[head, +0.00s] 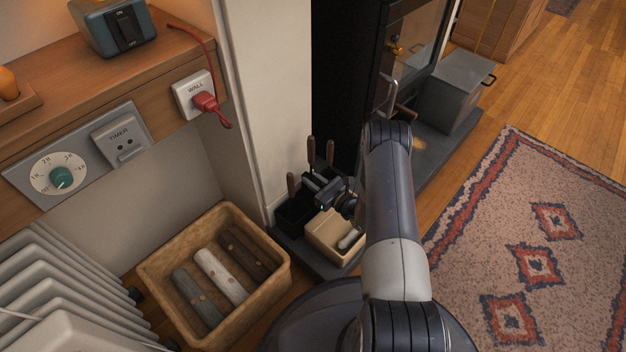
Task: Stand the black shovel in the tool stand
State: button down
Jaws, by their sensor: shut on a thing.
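My gripper (314,184) is low beside the stove and points to the left. It is shut on an upright tool with a brown wooden handle (310,150), which I take to be the black shovel. Its lower end is hidden, so I cannot tell whether it touches the bottom of the stand. The black tool stand (292,215) is on the dark hearth slab just below the gripper. A second wooden handle (291,184) rises from the stand at its left, and a third (331,150) shows behind the gripper.
A beige box (322,243) with a pale object in it sits right beside the stand. A wooden crate of logs (277,280) is at the front left. The black stove (342,75) rises behind. A grey metal box (456,92) and a patterned rug (500,220) lie to the right.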

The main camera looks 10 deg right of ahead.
jog(key=shift+f+b, duration=2.1)
jog(key=shift+f, duration=0.4)
jog(key=c, duration=1.2)
grip_release()
jog(key=shift+o, duration=0.2)
jog(key=p+v, duration=0.3)
jog(key=v, duration=0.7)
jog(key=shift+s+d+p, duration=0.25)
jog(key=shift+s+p, duration=0.05)
jog(key=shift+s, duration=0.05)
jog(key=b+x, duration=0.3)
jog(key=x, duration=0.7)
jog(key=shift+a+f+b, duration=0.1)
jog(key=shift+f+b, duration=0.05)
jog(key=shift+b, duration=0.15)
jog(key=shift+w+a+r+p, duration=0.1)
jog(key=shift+w+r+p, duration=0.1)
jog(key=shift+r+p, duration=0.25)
jog(key=shift+w+a+r+p, duration=0.1)
jog(key=shift+w+r+p, duration=0.1)
jog(key=shift+r+p, duration=0.65)
jog(key=shift+r, duration=0.25)
